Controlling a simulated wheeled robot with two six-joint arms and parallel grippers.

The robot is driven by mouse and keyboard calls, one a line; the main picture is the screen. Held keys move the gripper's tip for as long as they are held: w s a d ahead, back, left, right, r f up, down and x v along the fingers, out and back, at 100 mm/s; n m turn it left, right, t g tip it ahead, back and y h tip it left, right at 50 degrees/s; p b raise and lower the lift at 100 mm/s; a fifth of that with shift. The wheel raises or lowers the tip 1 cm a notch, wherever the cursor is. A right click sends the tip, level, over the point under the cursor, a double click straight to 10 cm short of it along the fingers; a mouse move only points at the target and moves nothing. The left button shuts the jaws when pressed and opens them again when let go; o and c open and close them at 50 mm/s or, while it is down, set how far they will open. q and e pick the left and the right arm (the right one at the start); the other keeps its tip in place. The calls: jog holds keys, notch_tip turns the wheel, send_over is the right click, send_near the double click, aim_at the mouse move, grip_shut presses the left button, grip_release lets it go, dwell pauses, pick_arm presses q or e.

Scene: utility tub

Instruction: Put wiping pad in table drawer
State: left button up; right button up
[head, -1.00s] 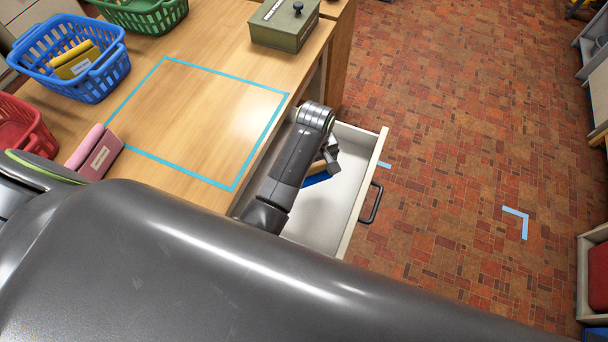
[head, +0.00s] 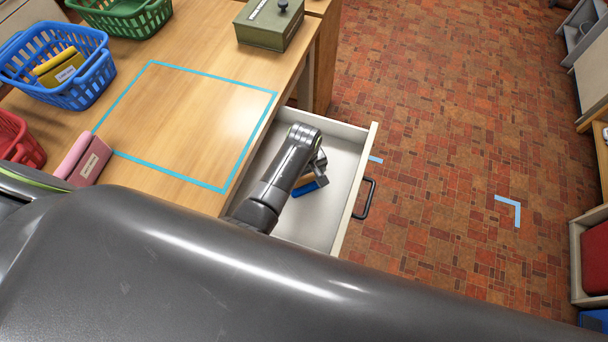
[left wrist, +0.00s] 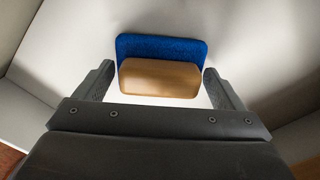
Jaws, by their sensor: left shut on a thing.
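The wiping pad has a blue felt face (head: 312,187) and a tan wooden back. It is inside the open table drawer (head: 356,190), whose floor is pale. In the left wrist view the pad (left wrist: 160,78) lies between my left fingers, blue part behind the wooden block. My left gripper (head: 314,174) reaches down into the drawer and is shut on the pad; it also shows in the left wrist view (left wrist: 158,71). I cannot tell whether the pad touches the drawer floor. My right gripper is not in view.
The wooden table (head: 185,120) carries a blue basket (head: 85,90), a red basket (head: 22,145), a green basket (head: 125,18), a green box (head: 268,25) and a pink pad (head: 84,160). A taped rectangle on it is empty. The drawer handle (head: 367,199) sticks out over tiled floor.

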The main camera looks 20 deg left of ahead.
pick_arm(q)
jog(key=o, duration=0.8)
jog(key=shift+f, duration=0.15)
jog(key=shift+c, duration=0.2)
notch_tip(320, 180, up, 12)
jog(key=shift+r, duration=0.2)
jog(key=shift+d+f, duration=0.1)
